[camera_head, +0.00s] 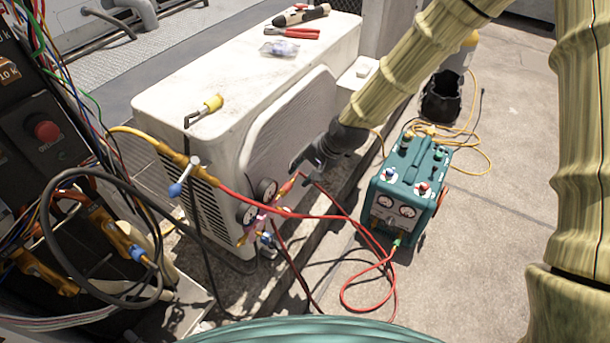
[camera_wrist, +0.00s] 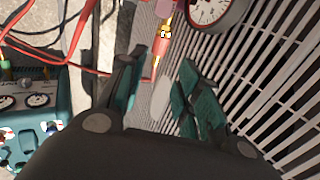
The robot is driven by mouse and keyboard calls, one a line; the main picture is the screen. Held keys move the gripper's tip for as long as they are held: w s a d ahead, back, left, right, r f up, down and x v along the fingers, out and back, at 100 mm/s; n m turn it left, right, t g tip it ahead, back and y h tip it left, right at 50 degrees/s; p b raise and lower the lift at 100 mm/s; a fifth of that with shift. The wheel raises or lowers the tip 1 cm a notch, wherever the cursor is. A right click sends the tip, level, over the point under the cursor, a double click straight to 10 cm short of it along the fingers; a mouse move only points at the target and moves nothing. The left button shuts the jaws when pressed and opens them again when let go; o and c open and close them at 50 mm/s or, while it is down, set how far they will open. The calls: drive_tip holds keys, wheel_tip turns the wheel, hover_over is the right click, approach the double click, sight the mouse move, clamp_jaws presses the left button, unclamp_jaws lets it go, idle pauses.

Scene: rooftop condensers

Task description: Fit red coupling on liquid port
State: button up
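A red coupling (camera_wrist: 161,46) with brass parts hangs from the pink gauge manifold in the wrist view. It shows as a small red piece (camera_head: 287,187) beside the manifold (camera_head: 256,225) in the head view. My gripper (camera_wrist: 160,80) is open. Its two dark green-padded fingers stand apart, with the coupling's lower brass end just beyond and between their tips as seen from the wrist. No contact is visible. In the head view my gripper (camera_head: 305,164) is at the condenser's (camera_head: 232,75) side, close to the red piece. I cannot make out the liquid port in either view.
Red hoses (camera_head: 345,216) run to the teal recovery machine (camera_head: 405,190) on the right. Tools (camera_head: 292,33) lie on the condenser. A wired electrical panel (camera_head: 45,130) stands at left. Paving at right (camera_head: 475,240) is clear.

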sight(289, 185)
drive_tip(key=b+x, duration=0.2)
drive_tip(key=x, duration=0.8)
drive_tip(key=shift+a+f, duration=0.1)
drive_tip(key=shift+f, duration=0.1)
clamp_jaws()
